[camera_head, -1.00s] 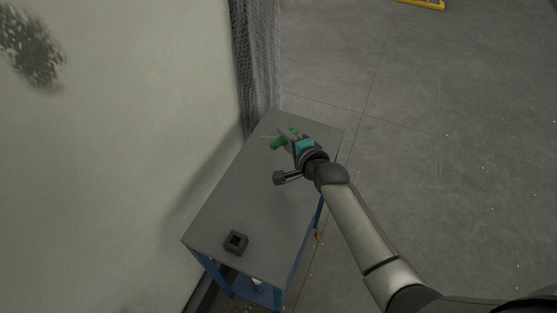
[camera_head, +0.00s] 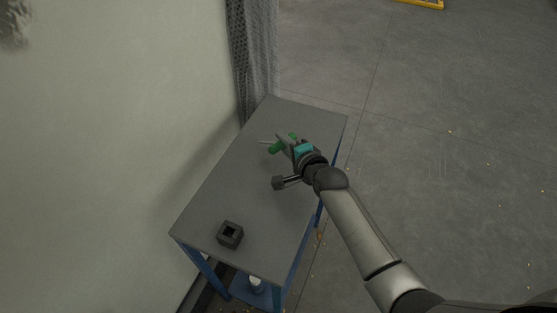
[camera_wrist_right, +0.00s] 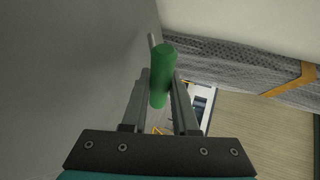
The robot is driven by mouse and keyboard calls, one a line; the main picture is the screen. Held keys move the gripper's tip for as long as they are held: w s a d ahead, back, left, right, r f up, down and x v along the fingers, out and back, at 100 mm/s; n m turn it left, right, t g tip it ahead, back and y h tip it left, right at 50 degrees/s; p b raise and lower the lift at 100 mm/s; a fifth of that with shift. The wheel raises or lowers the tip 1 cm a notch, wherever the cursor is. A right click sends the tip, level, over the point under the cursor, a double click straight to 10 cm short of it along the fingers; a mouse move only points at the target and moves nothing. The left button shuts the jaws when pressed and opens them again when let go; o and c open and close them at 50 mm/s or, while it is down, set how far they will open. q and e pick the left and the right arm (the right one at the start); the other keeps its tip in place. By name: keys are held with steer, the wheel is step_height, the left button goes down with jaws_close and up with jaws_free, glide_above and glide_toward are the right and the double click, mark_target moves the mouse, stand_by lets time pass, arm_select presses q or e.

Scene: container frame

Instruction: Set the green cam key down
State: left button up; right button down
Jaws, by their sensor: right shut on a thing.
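The green cam key (camera_head: 275,147) is in my right gripper (camera_head: 285,143), over the far half of the grey tabletop in the head view. In the right wrist view the green handle (camera_wrist_right: 162,72) stands between the two fingers of my right gripper (camera_wrist_right: 160,95), with a thin grey rod (camera_wrist_right: 151,40) sticking out past its far end. The fingers are shut on the handle. I cannot tell whether the key touches the tabletop. My left gripper is not in view.
The grey table (camera_head: 215,195) with blue legs stands along a pale wall (camera_head: 110,120). A dark square block with a hole (camera_head: 230,234) sits at its near end. The tabletop between block and gripper is clear. A grey mesh curtain (camera_head: 254,60) hangs behind the far end.

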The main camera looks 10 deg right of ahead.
steer(key=shift+f+b, duration=0.45)
steer(key=shift+f, duration=0.45)
steer(key=c, duration=0.8)
jaws_free()
steer(key=shift+c, duration=0.2)
steer(key=p+v, duration=0.6)
steer(key=shift+s+r, duration=0.25)
steer(key=shift+s+d+r+p, duration=0.2)
steer(key=shift+s+p, duration=0.15)
steer(key=shift+s, duration=0.25)
steer(key=shift+s+f, duration=0.1)
